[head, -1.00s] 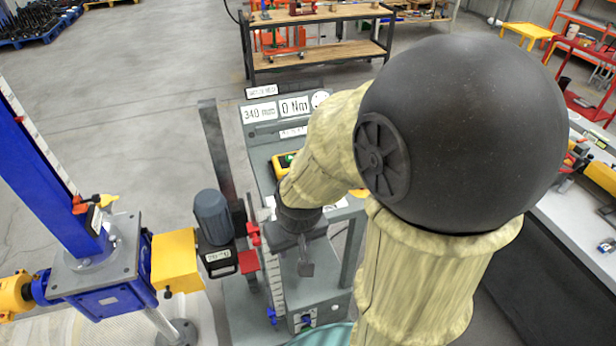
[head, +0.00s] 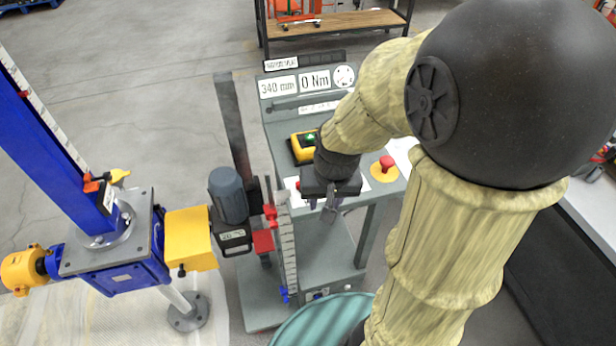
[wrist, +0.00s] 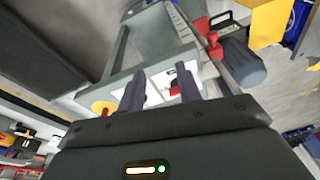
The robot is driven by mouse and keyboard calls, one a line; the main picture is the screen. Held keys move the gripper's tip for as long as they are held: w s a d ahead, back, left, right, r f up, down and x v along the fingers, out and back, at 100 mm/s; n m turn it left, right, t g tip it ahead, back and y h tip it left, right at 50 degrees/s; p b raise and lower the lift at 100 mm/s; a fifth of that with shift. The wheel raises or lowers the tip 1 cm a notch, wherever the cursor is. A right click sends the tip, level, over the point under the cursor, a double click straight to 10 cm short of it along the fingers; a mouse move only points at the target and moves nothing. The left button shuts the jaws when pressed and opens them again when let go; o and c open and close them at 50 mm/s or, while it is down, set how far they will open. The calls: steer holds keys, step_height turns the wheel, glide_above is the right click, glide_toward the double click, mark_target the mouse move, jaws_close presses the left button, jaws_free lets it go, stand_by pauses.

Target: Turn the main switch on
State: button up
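My gripper (head: 325,203) hangs over the near part of the grey control console (head: 291,125). In the wrist view its two dark fingers (wrist: 160,88) are spread apart with nothing held. A small red knob (wrist: 174,90) on a white plate shows between and beyond the fingers; it may be the main switch, but its label is unreadable and I cannot tell its position. I see no contact with it. In the head view my gripper and wrist cover most of that part of the panel.
A red mushroom button (head: 386,162) on a yellow disc sits right of my gripper. A yellow box with a green light (head: 303,147) is behind it. Left stand a grey motor (head: 228,195) and a blue screw jack (head: 113,272). The displays read 340 mm and 0 Nm.

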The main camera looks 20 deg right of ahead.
steer(key=w+d+r+m+g+y+b, duration=0.2)
steer(key=w+d+r+m, duration=0.4)
steer(key=w+r+m, duration=0.4)
steer(key=w+m+y+b, duration=0.1)
steer(key=w+m+y, duration=0.1)
steer(key=m, duration=0.3)
steer(key=shift+w+d+m, duration=0.15)
steer(key=shift+d+m, duration=0.2)
steer(key=shift+m, duration=0.05)
steer(key=shift+f, duration=0.15)
steer(key=x, duration=1.7)
steer(key=shift+a+b, duration=0.3)
steer(key=shift+b, duration=0.1)
steer(key=shift+c, duration=0.2)
jaws_close()
